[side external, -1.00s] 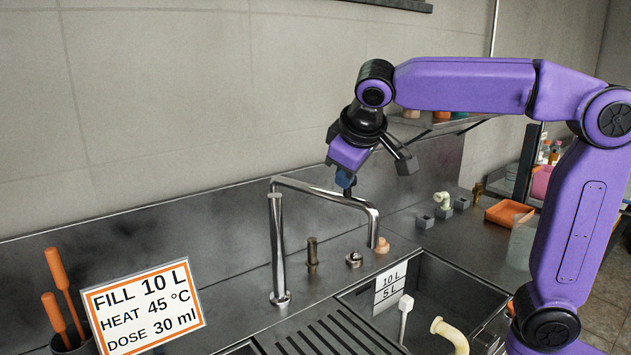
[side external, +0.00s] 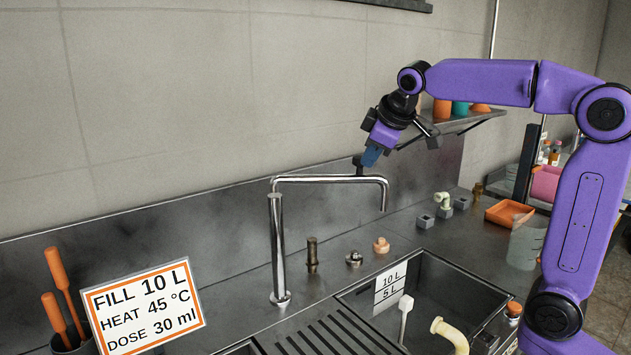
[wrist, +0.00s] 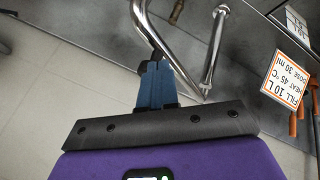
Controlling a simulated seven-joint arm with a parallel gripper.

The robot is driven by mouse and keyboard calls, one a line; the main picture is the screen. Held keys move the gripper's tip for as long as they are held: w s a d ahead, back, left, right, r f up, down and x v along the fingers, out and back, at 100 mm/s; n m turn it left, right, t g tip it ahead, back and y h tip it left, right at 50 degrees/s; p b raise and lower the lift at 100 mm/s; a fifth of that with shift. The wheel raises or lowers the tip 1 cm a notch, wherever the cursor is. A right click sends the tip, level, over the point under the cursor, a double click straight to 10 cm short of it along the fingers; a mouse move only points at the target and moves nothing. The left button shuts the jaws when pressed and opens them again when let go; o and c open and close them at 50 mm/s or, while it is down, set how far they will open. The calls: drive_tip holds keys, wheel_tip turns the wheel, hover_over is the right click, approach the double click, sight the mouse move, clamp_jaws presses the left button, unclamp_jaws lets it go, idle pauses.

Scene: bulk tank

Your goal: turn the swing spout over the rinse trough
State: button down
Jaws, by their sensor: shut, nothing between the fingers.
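The swing spout (side external: 325,179) is a chrome tube on an upright post (side external: 277,250). Its arm reaches right along the back wall and its outlet bends down at the right end. It also shows in the wrist view (wrist: 165,45). My gripper (side external: 366,160) is shut and empty, its blue fingers at the spout arm near the outlet bend. In the wrist view my gripper's fingertips (wrist: 153,62) meet a dark piece against the tube; whether they touch the tube itself is unclear. I cannot clearly identify the rinse trough; a dark basin edge (side external: 243,349) shows at the bottom, left of the ribbed drainboard.
The tank (side external: 432,268) with 10 L and 5 L marks lies right of the ribbed drainboard (side external: 325,335). Brass and orange fittings (side external: 381,245) stand behind it. A sign (side external: 145,308) stands front left. A shelf (side external: 450,124) hangs behind my arm.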

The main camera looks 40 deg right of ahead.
drive_tip(key=shift+w+d, duration=0.15)
drive_tip(key=shift+d, duration=0.05)
drive_tip(key=shift+a, duration=0.1)
idle(0.4)
drive_tip(key=s+r, duration=0.9)
drive_tip(key=s+a+f+n+g+y, duration=0.1)
drive_tip(key=s+a+f+n+g, duration=0.1)
drive_tip(key=s+a+f, duration=0.45)
drive_tip(key=s+a+f+n+g+y, duration=0.1)
drive_tip(key=s+a+f+g+y, duration=0.15)
drive_tip(key=f, duration=0.75)
drive_tip(key=s+d+f+n+g+h, duration=0.1)
drive_tip(key=s+f, duration=0.5)
drive_tip(key=s, duration=0.3)
drive_tip(key=s+d+f+n+g, duration=0.1)
drive_tip(key=s+d+f, duration=0.1)
drive_tip(key=s+f, duration=0.4)
drive_tip(key=s, duration=0.2)
drive_tip(key=shift+s+n+h, duration=0.3)
drive_tip(key=shift+s+h, duration=0.05)
